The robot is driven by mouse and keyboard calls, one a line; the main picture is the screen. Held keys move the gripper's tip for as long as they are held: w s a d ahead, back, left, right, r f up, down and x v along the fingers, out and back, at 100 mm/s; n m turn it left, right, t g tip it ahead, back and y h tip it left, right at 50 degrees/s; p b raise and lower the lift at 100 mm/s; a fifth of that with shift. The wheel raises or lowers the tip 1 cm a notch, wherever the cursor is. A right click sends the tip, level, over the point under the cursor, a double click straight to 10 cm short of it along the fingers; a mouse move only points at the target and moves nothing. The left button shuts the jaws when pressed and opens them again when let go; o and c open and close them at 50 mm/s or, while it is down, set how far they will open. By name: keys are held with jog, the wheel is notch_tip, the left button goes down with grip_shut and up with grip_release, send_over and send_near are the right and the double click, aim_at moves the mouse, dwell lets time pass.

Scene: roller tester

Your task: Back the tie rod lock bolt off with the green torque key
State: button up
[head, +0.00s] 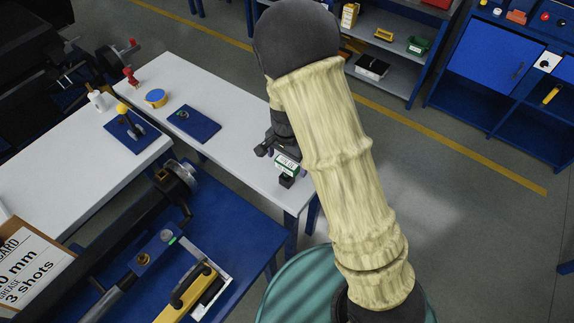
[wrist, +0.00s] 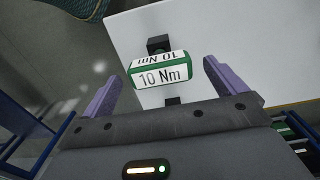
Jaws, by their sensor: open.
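The green torque key (head: 287,166) stands at the near right end of the white table. In the wrist view the key (wrist: 160,72) has a green-edged head with white faces marked "10 Nm" and dark square parts on either side. My gripper (wrist: 163,86) is open, with its purple fingers on either side of the key's head and visible gaps to both. In the head view my gripper (head: 280,153) is partly hidden by my arm. A brass-coloured bolt head (head: 143,259) shows on a blue block on the blue bench; I cannot tell whether it is the lock bolt.
The white table (head: 232,150) also carries blue plates (head: 194,124), a yellow-knobbed lever (head: 122,108) and a blue-and-yellow disc (head: 156,97). A yellow tool (head: 188,292) and a sign board (head: 28,265) are at lower left. Blue shelving stands behind; floor at right is clear.

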notch_tip(320, 180, down, 2)
jog(key=shift+f, duration=0.1)
dwell(0.4)
jog(key=c, duration=1.2)
notch_tip(320, 180, up, 10)
jog(key=shift+r, duration=0.1)
